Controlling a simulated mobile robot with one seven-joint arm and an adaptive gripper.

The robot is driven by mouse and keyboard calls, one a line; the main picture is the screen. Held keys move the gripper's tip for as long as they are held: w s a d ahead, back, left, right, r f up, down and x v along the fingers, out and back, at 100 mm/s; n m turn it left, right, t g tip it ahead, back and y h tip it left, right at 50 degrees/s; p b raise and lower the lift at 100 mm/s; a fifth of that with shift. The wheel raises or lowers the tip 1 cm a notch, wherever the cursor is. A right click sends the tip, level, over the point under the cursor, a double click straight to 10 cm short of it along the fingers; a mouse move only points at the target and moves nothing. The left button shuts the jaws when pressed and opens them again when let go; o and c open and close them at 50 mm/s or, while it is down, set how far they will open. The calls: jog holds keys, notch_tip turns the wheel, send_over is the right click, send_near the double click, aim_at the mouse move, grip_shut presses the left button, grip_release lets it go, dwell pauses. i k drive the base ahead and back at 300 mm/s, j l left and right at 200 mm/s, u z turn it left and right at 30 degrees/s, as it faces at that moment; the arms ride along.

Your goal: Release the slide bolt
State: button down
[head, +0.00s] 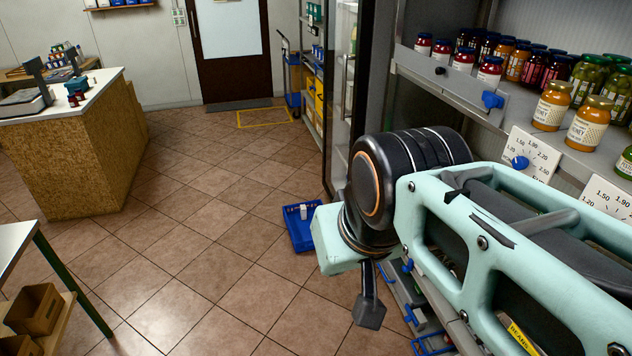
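My arm reaches in from the right, with a pale green forearm and a black wrist joint. What looks like the end of my gripper (369,308) is a dark, blunt piece hanging below the wrist. Only one such piece shows, so its opening cannot be told, and I see nothing held in it. No part is clearly recognisable as a slide bolt. A blue knob (492,99) on a grey plate at the shelf's front edge may belong to one. My gripper is below and left of this knob, apart from it. The forearm hides part of the lower shelving.
Jars (551,105) crowd the right shelf (470,92), above price dials (530,155). A blue crate (302,238) lies on the floor beside my wrist. A counter (85,150) stands left, a table (14,240) at lower left. The tiled floor between is clear towards the door (231,75).

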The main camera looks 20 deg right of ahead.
aim_at(408, 318)
jog(key=i+z, duration=0.35)
jog(key=i+j+z, duration=0.2)
jog(key=i+z, duration=0.2)
jog(key=i, duration=0.2)
jog(key=i+z, duration=0.2)
jog(key=z, duration=0.2)
jog(key=i+z, duration=0.15)
jog(key=z, duration=0.25)
jog(key=i+z, duration=0.2)
jog(key=z, duration=0.15)
jog(key=i+j+z, duration=0.15)
jog(key=i+z, duration=0.15)
jog(key=z, duration=0.15)
